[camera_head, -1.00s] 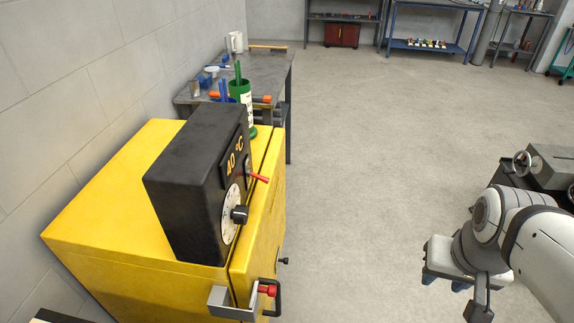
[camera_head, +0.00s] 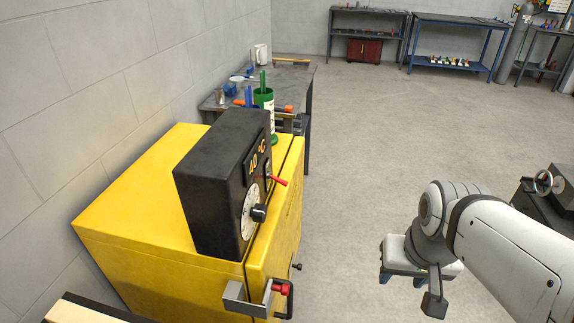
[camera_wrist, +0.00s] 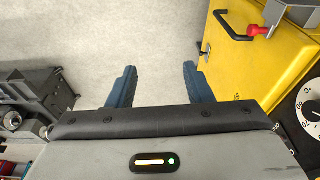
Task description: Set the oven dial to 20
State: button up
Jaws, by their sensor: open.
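The yellow oven (camera_head: 150,235) stands against the left wall with a black control box (camera_head: 205,190) on top. The box's display reads 40 °C. Its round white dial (camera_head: 247,215) has a black knob (camera_head: 259,213), and a red lever (camera_head: 277,180) sits above it. In the wrist view the oven's yellow front (camera_wrist: 270,60) fills the upper right and part of the dial (camera_wrist: 308,112) shows at the right edge. My gripper (camera_wrist: 155,80) is open and empty, with bare floor between its blue fingers. In the head view it hangs to the right of the oven, apart from it, fingers mostly hidden.
A black handle (camera_head: 286,300) and latch with a red knob (camera_head: 281,289) stick out from the oven front. A grey table (camera_head: 295,80) with a green holder (camera_head: 263,97) stands behind. A grey machine (camera_wrist: 35,100) is left in the wrist view. Open floor lies between.

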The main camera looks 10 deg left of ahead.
jog(key=shift+o, duration=1.2)
jog(key=a+f+m+g+y+b, duration=0.2)
jog(key=a+f+m+g+y, duration=0.1)
jog(key=a, duration=0.3)
jog(key=shift+a+f+m+y+b, duration=0.3)
jog(key=shift+a+f+m+y, duration=0.15)
jog(key=shift+f, duration=0.3)
jog(key=m+t+y+b, duration=0.2)
jog(key=m+y+b, duration=0.4)
jog(key=m+y, duration=0.8)
send_near(265, 214)
jog(key=a, duration=0.9)
jog(key=shift+w+a+r, duration=0.15)
jog(key=shift+w+a, duration=0.2)
jog(key=shift+a, duration=0.05)
jog(key=shift+c, duration=0.2)
jog(key=c, duration=0.9)
jog(key=shift+c, duration=0.3)
